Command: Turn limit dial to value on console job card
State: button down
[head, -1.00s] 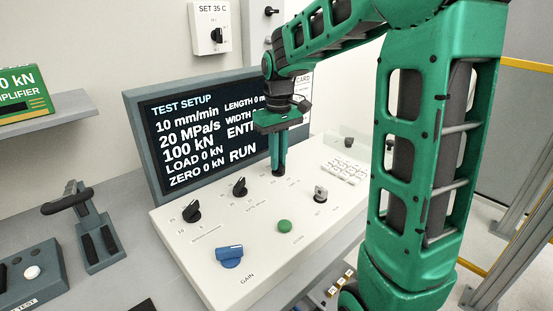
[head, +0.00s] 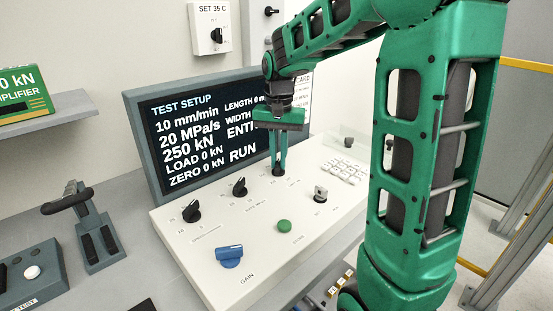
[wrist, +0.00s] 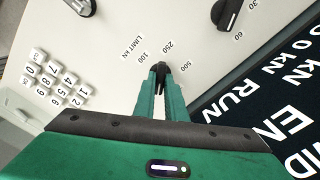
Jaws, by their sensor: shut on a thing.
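The limit dial (wrist: 160,66) is a small black knob on the white sloping console (head: 185,248), with marks 100, 250 and 500 beside LIMIT kN in the wrist view. My gripper (head: 279,172) points down, shut on the dial, and its fingertips cover most of the knob. The green fingers (wrist: 160,85) also show in the wrist view. The screen (head: 205,130) reads 10 mm/min, 20 MPa/s, 250 kN, load 0 kN and zero 0 kN.
Two black dials (head: 191,211) (head: 239,187), a blue gain knob (head: 229,257), a green button (head: 284,226) and a key switch (head: 320,194) stand on the console. A keypad (wrist: 58,80) lies beside the limit dial. The screen rises close behind my gripper.

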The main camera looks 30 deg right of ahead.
jog(key=shift+a+m, duration=0.15)
jog(key=shift+m, duration=0.45)
jog(key=shift+w, duration=0.1)
jog(key=c, duration=1.8)
grip_release()
notch_tip(320, 180, up, 11)
jog(key=shift+f, duration=0.15)
